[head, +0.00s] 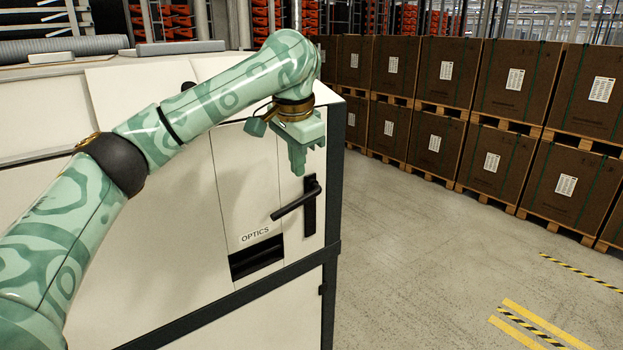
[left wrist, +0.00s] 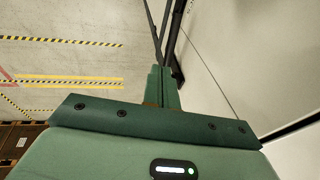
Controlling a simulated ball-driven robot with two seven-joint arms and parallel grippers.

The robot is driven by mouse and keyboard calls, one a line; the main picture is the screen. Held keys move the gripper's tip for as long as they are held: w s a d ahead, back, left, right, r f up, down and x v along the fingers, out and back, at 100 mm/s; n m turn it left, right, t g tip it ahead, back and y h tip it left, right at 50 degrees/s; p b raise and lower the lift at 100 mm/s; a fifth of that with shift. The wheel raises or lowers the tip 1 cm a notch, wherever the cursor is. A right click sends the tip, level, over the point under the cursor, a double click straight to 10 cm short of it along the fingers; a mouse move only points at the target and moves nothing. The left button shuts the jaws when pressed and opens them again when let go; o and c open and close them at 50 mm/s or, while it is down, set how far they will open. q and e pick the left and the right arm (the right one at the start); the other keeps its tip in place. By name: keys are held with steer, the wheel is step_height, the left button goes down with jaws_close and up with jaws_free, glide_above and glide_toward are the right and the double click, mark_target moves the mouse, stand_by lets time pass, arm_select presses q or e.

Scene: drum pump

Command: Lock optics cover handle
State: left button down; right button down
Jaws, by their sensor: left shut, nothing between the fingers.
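The optics cover (head: 245,190) is a pale panel on the machine's front, with the label "OPTICS" low on it. Its black handle (head: 296,201) sits on a dark upright plate at the cover's right side. The lever slants down to the left from the plate. My left gripper (head: 298,172) is shut and empty, pointing down just above the handle, apart from it as far as I can tell. In the left wrist view the closed fingers (left wrist: 163,78) show with a dark bar beyond them. My right gripper is not in view.
A dark slot (head: 257,260) lies below the label. The machine's dark corner post (head: 335,170) stands right of the handle. Stacked brown boxes (head: 440,95) on pallets line the right side. The floor (head: 420,260) between is clear, with yellow and striped markings.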

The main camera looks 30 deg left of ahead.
mark_target(291, 205)
arm_select(q)
steer(key=shift+n, duration=0.3)
steer(key=r, duration=0.1)
steer(key=a+r, duration=0.1)
steer(key=r, duration=0.1)
steer(key=s+a+r, duration=0.1)
steer(key=shift+s+r, duration=0.1)
steer(key=shift+r, duration=0.2)
steer(key=shift+d+f, duration=0.1)
steer(key=x, duration=1.4)
